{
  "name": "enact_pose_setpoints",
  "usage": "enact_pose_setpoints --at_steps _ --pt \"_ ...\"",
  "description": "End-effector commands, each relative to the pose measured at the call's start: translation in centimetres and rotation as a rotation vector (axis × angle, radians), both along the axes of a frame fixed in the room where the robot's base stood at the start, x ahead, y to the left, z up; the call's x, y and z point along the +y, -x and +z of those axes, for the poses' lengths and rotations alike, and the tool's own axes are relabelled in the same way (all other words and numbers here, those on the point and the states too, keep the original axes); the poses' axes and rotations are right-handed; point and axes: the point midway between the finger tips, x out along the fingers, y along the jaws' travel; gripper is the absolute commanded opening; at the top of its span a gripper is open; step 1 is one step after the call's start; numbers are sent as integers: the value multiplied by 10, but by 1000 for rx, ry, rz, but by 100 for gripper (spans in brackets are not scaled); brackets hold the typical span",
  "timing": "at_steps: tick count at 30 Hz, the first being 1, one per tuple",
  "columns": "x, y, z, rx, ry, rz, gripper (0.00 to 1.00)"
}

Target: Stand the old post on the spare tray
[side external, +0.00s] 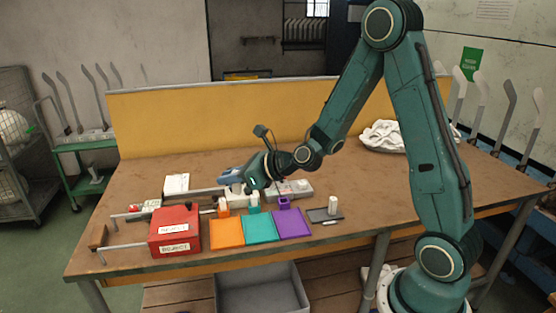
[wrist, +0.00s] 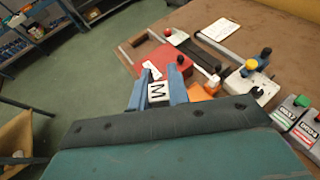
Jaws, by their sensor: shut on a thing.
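My gripper (side external: 253,188) is over the middle of the bench, behind the teal mat, pointing down. In the wrist view its two blue fingers (wrist: 157,88) are shut on a white piece marked M (wrist: 157,93). The piece's lower part is hidden, and I cannot tell whether it is clear of the teal holder (side external: 253,209) below. A small dark tray (side external: 316,215) lies to the right of the purple mat. A short white post (side external: 332,205) stands upright at this tray. Which post is the old one cannot be told by sight.
A red reject box (side external: 175,231) stands at the front left. Orange (side external: 227,233), teal (side external: 261,229) and purple (side external: 293,223) mats lie along the front. Grey units (side external: 293,189) stand behind. A white cloth heap (side external: 383,136) lies at the back right. The bench's right side is mostly clear.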

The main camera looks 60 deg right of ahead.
Motion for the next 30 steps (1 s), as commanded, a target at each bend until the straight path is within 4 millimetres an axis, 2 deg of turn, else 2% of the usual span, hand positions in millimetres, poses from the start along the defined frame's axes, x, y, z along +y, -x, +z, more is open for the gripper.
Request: enact_pose_setpoints --at_steps 5,8,15,22,30 --pt "-42 -17 0 -2 2 -67 0" --pt "-74 -28 1 -3 1 -117 0" --pt "-164 -45 1 -2 3 -254 0" --pt "-253 -46 3 0 4 -387 0" --pt "-353 -28 6 1 3 -539 0"
